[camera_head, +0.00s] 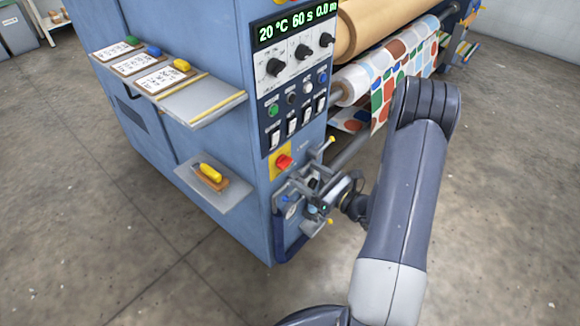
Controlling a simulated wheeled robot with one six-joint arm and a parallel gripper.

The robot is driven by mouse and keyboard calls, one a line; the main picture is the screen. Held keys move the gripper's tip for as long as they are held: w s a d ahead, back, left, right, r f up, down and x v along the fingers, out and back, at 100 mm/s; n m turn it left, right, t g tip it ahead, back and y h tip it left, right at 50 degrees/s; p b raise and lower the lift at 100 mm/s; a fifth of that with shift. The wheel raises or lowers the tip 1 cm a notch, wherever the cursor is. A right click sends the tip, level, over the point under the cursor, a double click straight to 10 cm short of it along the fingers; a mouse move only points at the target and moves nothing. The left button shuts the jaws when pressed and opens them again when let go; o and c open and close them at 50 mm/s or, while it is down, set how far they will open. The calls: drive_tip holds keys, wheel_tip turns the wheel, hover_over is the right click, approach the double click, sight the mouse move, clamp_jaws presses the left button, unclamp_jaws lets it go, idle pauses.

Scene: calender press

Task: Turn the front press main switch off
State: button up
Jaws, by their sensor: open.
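The main switch is a red rotary knob (283,161) on a yellow plate, low on the front of the blue press (225,60). Its exact handle angle is too small to tell. My gripper (312,190) is open, low in front of the press and just below and to the right of the switch. It appears apart from the knob, and nothing shows held in it. My gripper and wrist partly cover the fittings below the switch.
Above the switch are rocker switches (292,128), buttons, black dials and a display (292,27) reading 20 °C, 60 s and 0.0 m. A shelf with cards (200,104) and a lower shelf holding a yellow-handled tool (210,173) jut out left. Patterned fabric (385,75) hangs at right.

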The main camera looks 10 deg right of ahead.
sight(288, 164)
drive_tip(key=x, duration=0.6)
drive_tip(key=shift+w+a, duration=0.15)
drive_tip(key=shift+c, duration=0.3)
drive_tip(key=c, duration=0.9)
